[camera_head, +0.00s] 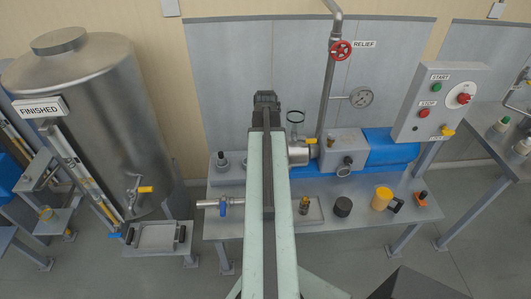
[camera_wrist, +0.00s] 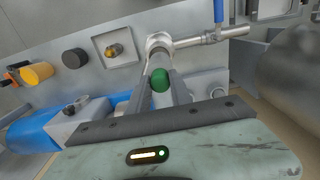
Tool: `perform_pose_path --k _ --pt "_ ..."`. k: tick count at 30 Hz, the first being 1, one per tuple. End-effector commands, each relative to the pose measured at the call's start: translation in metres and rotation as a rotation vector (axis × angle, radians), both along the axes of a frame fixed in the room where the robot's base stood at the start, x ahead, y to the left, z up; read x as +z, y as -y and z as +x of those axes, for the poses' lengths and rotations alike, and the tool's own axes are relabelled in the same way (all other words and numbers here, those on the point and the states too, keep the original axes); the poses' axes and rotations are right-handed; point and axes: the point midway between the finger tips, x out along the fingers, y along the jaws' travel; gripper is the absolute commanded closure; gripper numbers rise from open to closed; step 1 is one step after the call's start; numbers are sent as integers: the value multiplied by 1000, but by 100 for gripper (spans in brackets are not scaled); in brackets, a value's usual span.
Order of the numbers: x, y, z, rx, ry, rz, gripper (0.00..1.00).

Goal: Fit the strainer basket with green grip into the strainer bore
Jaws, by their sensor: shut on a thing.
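A round green grip (camera_wrist: 160,80) shows between the two fingers of my gripper (camera_wrist: 161,84) in the wrist view, and the gripper is shut on it. The strainer basket below the grip is hidden. Beyond the grip is a bright round metal fitting (camera_wrist: 158,40) joined to a pipe; it looks like the strainer housing, but its bore is not clearly visible. The grip overlaps the near side of this fitting in the picture; I cannot tell whether the basket touches it. In the head view my arm covers the fitting and the grip.
A pipe with a blue valve handle (camera_head: 223,207) runs left of my arm. A small tray with a brass fitting (camera_head: 304,205), a black cylinder (camera_head: 343,206) and a yellow cylinder (camera_head: 382,198) stand on the bench to the right. A blue motor (camera_head: 390,148) is behind them.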

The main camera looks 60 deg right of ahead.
Motion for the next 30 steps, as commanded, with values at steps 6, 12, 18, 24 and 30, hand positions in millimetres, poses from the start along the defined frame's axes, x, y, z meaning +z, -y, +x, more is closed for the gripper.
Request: perform_pose_path --k 6,12,18,24,30 --pt "-18 1 -1 -2 0 0 100" --pt "-39 1 -1 -1 0 0 100" --pt "-43 1 0 -1 0 0 100" --pt "-42 0 0 0 0 0 100" --pt "-43 0 0 0 0 0 100"
